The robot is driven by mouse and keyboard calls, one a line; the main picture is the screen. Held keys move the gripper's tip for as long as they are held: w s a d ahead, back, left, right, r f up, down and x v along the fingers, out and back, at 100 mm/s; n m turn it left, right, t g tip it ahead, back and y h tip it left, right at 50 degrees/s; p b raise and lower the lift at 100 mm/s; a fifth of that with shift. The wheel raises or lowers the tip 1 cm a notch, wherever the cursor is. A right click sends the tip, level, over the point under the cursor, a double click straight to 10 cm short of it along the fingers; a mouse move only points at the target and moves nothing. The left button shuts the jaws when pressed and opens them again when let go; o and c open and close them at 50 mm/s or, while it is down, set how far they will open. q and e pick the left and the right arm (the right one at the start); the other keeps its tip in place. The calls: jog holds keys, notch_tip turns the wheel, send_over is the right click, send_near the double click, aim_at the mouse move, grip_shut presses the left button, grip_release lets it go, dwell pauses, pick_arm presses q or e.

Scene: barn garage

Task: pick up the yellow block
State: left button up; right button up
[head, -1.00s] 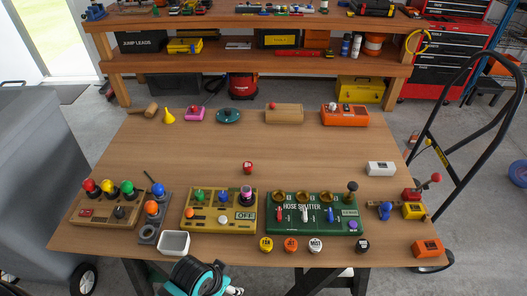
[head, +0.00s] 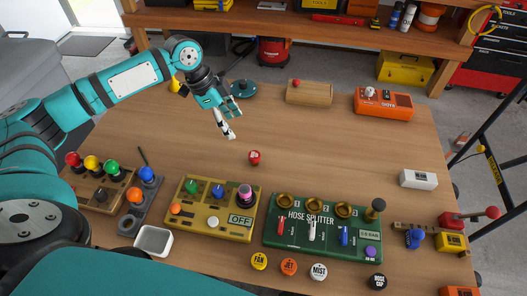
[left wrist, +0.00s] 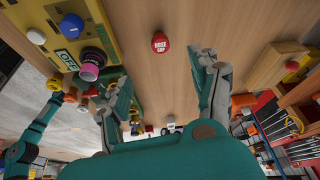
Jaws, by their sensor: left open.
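A small yellow block (head: 452,241) with a dark mark sits near the right edge of the wooden table in the head view, close to a blue piece and a red piece. My left gripper (head: 231,126) is over the back left-middle of the table, far to the left of the yellow block. It is open and empty, fingers pointing down toward the table. The left wrist view shows its two spread fingers (left wrist: 165,78) with a red cap (left wrist: 160,43) beyond them. The same red cap (head: 254,157) stands alone on the table. My right gripper does not show.
A green hose splitter panel (head: 322,235), a yellow switch panel (head: 190,220) and a white tray (head: 153,240) line the front. A white box (head: 417,179) stands behind the yellow block. An orange box (head: 384,103) is at the back. The table's middle is mostly clear.

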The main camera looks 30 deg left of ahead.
pick_arm(q)
jog(key=p, duration=0.2)
send_near(255, 155)
jog(key=x, duration=0.4)
jog(key=shift+s+a+f, duration=0.15)
jog(key=shift+f, duration=0.25)
jog(key=shift+w+p+x, duration=0.1)
jog(key=shift+p+x, duration=0.4)
jog(key=shift+x, duration=0.85)
jog(key=shift+w+p+x, duration=0.15)
jog(key=shift+p+x, duration=0.35)
jog(key=shift+x, duration=0.9)
jog(key=shift+r, duration=0.15)
grip_shut()
